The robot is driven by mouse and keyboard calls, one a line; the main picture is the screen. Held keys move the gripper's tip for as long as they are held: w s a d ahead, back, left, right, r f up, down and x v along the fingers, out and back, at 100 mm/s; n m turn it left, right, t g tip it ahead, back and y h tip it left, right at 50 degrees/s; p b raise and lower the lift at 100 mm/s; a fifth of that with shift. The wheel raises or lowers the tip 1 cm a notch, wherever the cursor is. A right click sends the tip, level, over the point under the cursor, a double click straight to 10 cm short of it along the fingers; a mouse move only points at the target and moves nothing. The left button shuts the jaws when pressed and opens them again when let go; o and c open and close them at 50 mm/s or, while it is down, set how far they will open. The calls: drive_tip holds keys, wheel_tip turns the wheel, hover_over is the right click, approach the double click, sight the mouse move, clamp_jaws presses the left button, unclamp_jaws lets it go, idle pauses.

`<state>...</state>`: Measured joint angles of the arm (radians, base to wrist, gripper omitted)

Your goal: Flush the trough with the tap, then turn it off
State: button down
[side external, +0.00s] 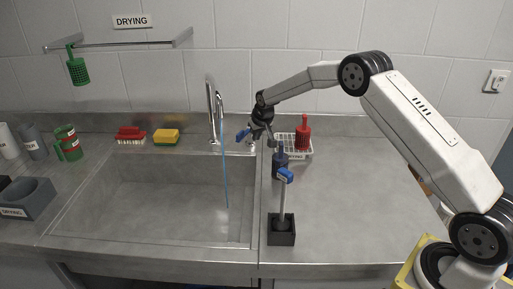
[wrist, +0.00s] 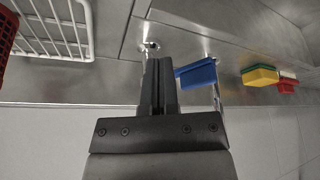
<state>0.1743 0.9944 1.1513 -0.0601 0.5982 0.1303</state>
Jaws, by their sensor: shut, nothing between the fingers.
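The trough (side external: 120,205) is a steel sink set in the counter. The chrome tap (side external: 210,100) stands at its back edge, and a thin blue stream of water (side external: 225,165) runs from its spout down into the trough. The tap's blue lever (side external: 243,134) is just left of my gripper (side external: 269,141). In the wrist view, my gripper (wrist: 159,63) is shut and empty, and the blue lever (wrist: 197,74) is close to the right of the fingers. I cannot tell whether they touch. The tap's body is mostly hidden there.
Sponges (side external: 165,136) and a red brush (side external: 131,135) lie behind the trough.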

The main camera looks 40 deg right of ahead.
drive_tip(key=shift+s+d, duration=0.1)
drive_tip(key=shift+s, duration=0.1)
drive_tip(key=shift+s+d, duration=0.15)
drive_tip(key=shift+s, duration=0.15)
drive_tip(key=shift+s+d, duration=0.1)
drive_tip(key=shift+s, duration=0.2)
drive_tip(key=shift+s+d, duration=0.1)
drive_tip(key=shift+s, duration=0.2)
drive_tip(key=shift+s+d, duration=0.3)
drive_tip(key=shift+s, duration=0.45)
drive_tip(key=shift+s+d, duration=0.3)
drive_tip(key=shift+s, duration=0.4)
wheel_tip(320, 180, up, 7)
drive_tip(key=w+a, duration=0.1)
drive_tip(key=w, duration=0.1)
drive_tip(key=shift+w, duration=0.4)
idle(0.5)
idle(4.0)
